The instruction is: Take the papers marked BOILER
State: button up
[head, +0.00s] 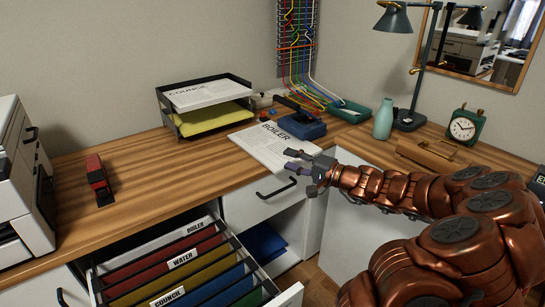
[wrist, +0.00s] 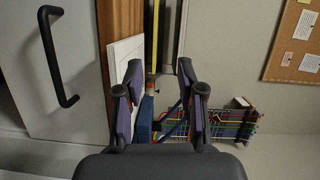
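The white papers marked BOILER (head: 265,150) lie flat on the wooden desk, near its front edge; in the wrist view the papers (wrist: 125,55) show edge-on as a white strip left of centre. My gripper (head: 294,161) is at the right end of the papers, its fingers pointing left toward them. In the wrist view my gripper (wrist: 158,100) is open, with a wide gap and nothing held between the fingers. I cannot tell whether a fingertip touches the papers. The open drawer (head: 290,296) below holds hanging files, with a BOILER-labelled file (head: 165,246) at the back.
A blue hole punch (head: 302,125) stands just behind the papers. A black letter tray (head: 163,113) with COUNCIL papers stands to the left. A red stapler (head: 98,180), a teal vase (head: 384,118), a lamp (head: 408,121) and a clock (head: 463,127) are farther off.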

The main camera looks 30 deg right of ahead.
jog(key=s+d+f+m+t+h+b, duration=0.2)
jog(key=d+f+m+h, duration=0.2)
jog(key=d+f, duration=0.5)
jog(key=w+r, duration=0.3)
jog(key=w, duration=0.5)
jog(key=shift+d, duration=0.45)
grip_shut()
